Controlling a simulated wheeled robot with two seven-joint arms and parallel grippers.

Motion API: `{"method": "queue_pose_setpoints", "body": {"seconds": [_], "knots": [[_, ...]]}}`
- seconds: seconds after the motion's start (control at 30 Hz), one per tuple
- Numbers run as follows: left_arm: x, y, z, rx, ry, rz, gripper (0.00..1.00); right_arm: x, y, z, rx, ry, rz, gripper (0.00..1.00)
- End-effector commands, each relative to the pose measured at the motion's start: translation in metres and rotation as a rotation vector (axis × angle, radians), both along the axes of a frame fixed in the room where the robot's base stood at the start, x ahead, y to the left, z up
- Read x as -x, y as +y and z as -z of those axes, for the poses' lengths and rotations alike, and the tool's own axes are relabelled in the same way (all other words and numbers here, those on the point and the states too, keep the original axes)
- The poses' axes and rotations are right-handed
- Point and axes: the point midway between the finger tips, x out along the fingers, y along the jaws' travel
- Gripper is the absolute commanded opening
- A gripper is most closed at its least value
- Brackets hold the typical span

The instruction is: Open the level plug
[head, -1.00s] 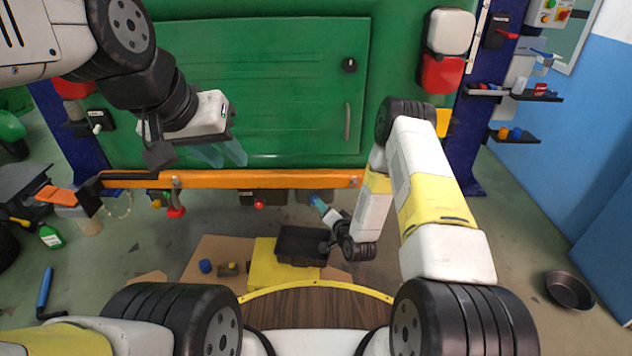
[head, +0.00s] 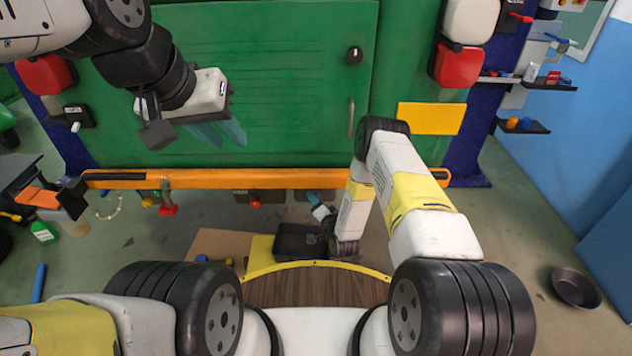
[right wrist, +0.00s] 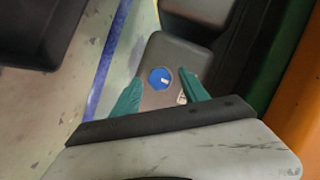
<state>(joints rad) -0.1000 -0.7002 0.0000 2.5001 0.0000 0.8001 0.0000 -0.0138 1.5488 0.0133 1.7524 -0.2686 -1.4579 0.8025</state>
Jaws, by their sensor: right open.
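In the right wrist view a round blue cap with a pale mark (right wrist: 161,78) sits on the face of a dark grey box (right wrist: 166,48); it looks like the level plug. My right gripper (right wrist: 162,83) is open, with one teal finger on each side of the cap. Contact with the cap cannot be made out. In the head view the right gripper (head: 313,198) is small and low under the orange bar, and the cap is hidden. My left gripper (head: 218,133) hangs empty in front of the green panel; its finger gap is unclear.
The orange bar (head: 232,179) runs across the bottom of the green panel (head: 270,85), just above my right gripper. A red knob (head: 255,204) shows below the bar. A black box (head: 297,241) stands on the floor. A dark pan (head: 575,287) lies at right.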

Motion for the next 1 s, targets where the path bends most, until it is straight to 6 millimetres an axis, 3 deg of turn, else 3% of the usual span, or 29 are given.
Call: {"method": "queue_pose_setpoints", "body": {"seconds": [0.37,0.63,1.0], "knots": [[-0.0001,0.0,0.0001,0.0,0.0,0.0,0.28,-0.0075,0.0024,0.0017,-0.001,0.001,0.001,0.52],[-0.0001,0.0,0.0001,0.0,0.0,0.0,0.28,-0.0073,0.0024,0.0016,0.0,0.001,0.001,0.0],[-0.0001,0.0,0.0001,0.0,0.0,0.0,0.28,-0.0072,0.003,0.001,0.046,0.001,0.0,0.0]]}}
